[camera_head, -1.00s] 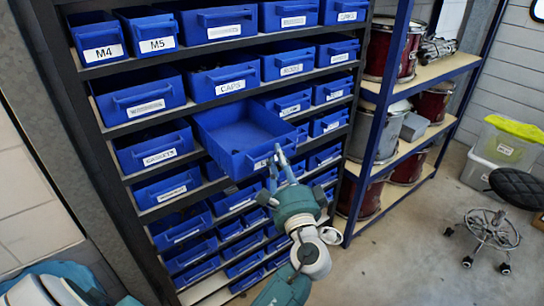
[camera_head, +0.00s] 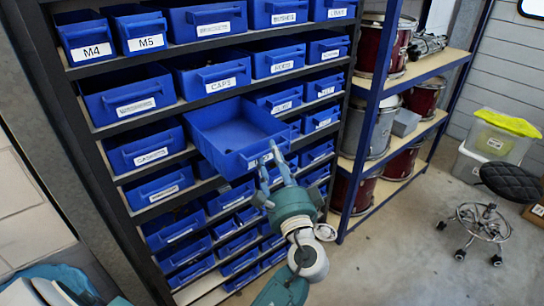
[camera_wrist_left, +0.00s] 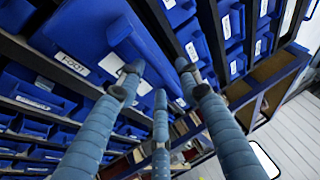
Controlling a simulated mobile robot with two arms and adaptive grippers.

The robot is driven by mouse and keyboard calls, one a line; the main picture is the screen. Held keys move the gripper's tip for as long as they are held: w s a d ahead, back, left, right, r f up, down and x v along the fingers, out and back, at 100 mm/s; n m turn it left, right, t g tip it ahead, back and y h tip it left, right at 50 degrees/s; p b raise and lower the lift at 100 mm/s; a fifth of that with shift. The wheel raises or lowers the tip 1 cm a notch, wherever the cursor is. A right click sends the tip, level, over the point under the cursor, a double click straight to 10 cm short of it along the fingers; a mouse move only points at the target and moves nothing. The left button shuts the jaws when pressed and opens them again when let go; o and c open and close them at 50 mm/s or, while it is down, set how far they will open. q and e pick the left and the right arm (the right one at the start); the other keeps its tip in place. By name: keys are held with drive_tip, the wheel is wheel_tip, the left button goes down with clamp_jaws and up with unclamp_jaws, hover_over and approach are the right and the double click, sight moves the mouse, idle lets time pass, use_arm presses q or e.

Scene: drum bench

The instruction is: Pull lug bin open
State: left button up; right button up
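A blue bin (camera_head: 243,140) stands pulled well out of the rack, below the bin labelled CAPS; its inside looks empty. Its front label is partly covered by my fingers, so I cannot read it for sure. My left gripper (camera_head: 271,163) is at the right part of this bin's front. In the left wrist view the three fingers (camera_wrist_left: 158,82) are spread apart with nothing visible between them, and a labelled blue bin front (camera_wrist_left: 85,45) is close beside the left finger. I cannot tell whether a finger touches the bin. My right gripper is not in view.
The dark rack (camera_head: 90,130) holds rows of shut blue bins around the open one. A blue-framed shelf (camera_head: 372,150) with red drums stands close to the right. Further right are a black stool (camera_head: 515,183), clear storage boxes (camera_head: 490,150) and open floor.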

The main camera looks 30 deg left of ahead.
use_arm(q)
drive_tip(key=v, duration=0.6)
drive_tip(key=shift+s+d, duration=0.25)
drive_tip(key=shift+f, duration=0.15)
